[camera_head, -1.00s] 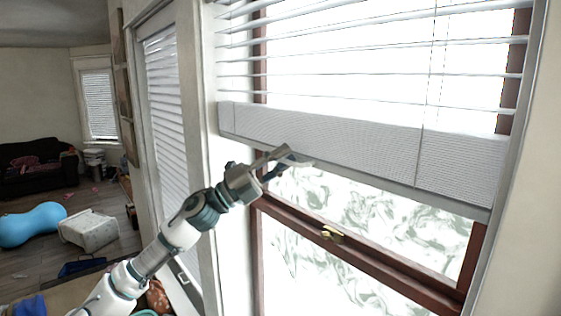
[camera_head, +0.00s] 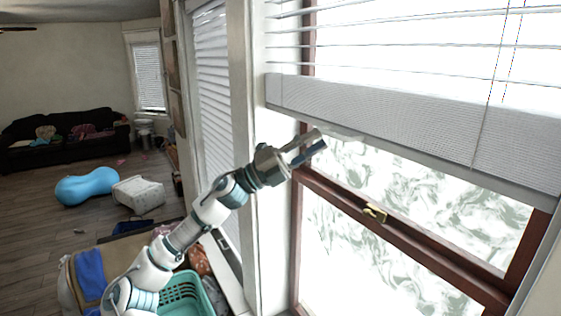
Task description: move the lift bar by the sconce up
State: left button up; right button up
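The lift bar is the thick white bottom rail (camera_head: 400,122) of the raised blind on the right-hand window. It hangs level across the upper part of the window, with the open slats above it. My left gripper (camera_head: 316,142) is just below the bar's lower edge, near its left end, in front of the window frame. Its two fingers point right and look close together, but I cannot tell how wide the gap is. I see nothing held between them, and contact with the bar cannot be made out. My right gripper is out of view. No sconce shows.
A brown window sash with a brass latch (camera_head: 375,212) lies below the bar. A second blind (camera_head: 213,90) hangs to the left. A teal basket (camera_head: 185,296) stands below my arm.

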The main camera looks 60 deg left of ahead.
pick_arm(q)
jog(key=v, duration=0.7)
jog(key=shift+s+a, duration=0.25)
jog(key=shift+w+f, duration=0.1)
jog(key=shift+f, duration=0.05)
